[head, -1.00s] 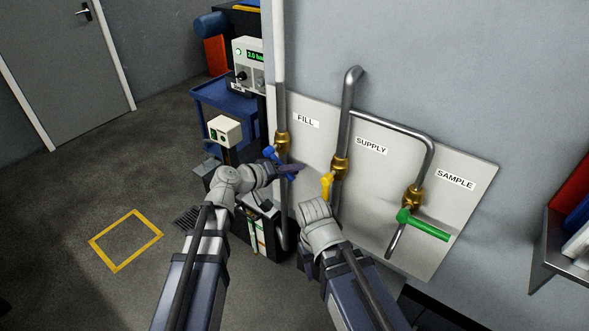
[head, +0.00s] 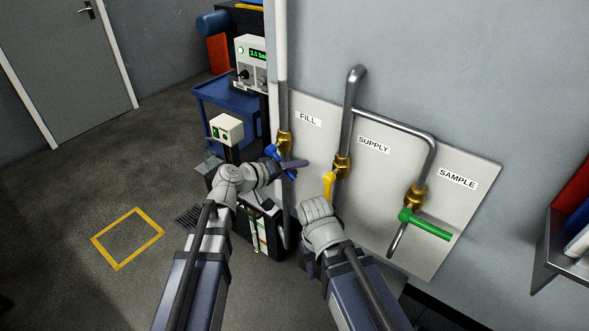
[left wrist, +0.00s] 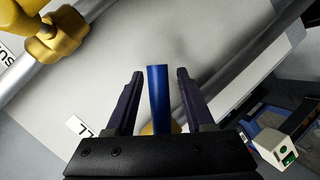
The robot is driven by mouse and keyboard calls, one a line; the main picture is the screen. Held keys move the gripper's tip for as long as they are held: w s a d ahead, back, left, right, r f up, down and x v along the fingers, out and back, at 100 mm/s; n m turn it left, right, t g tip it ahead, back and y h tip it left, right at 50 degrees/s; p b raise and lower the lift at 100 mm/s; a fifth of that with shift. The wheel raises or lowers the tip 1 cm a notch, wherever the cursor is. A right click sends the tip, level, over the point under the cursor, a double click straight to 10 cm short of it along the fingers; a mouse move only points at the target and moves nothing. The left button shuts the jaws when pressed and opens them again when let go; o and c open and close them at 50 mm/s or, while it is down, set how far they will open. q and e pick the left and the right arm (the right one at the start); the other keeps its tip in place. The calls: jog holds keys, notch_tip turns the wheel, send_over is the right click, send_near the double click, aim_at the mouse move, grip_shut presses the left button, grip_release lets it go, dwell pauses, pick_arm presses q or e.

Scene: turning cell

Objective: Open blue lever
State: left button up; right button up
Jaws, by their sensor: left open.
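The blue lever (head: 271,151) sits on the brass valve of the pipe labelled FILL (head: 310,118). In the left wrist view the blue lever (left wrist: 159,95) stands between the two fingers of my left gripper (left wrist: 158,90), with a gap on each side. My left gripper (head: 290,167) is open around the lever in the head view and partly covers it. The lever's root is hidden behind the gripper body in the wrist view. My right arm reaches in below the yellow lever; its fingers are hidden behind its wrist.
A yellow lever (head: 328,185) on the SUPPLY pipe and a green lever (head: 430,228) on the SAMPLE pipe are to the right on the grey panel (head: 470,205). A blue cart (head: 226,97) with instruments stands to the left. A shelf (head: 545,265) is at far right.

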pick_arm(q)
jog(key=shift+s, duration=0.1)
jog(key=p+v, duration=0.2)
jog(key=v, duration=0.5)
jog(key=shift+s+a+p, duration=0.15)
jog(key=shift+a+p, duration=0.1)
jog(key=shift+p, duration=0.15)
pick_arm(e)
jog(key=shift+r, duration=1.45)
pick_arm(q)
jog(key=shift+r, duration=0.15)
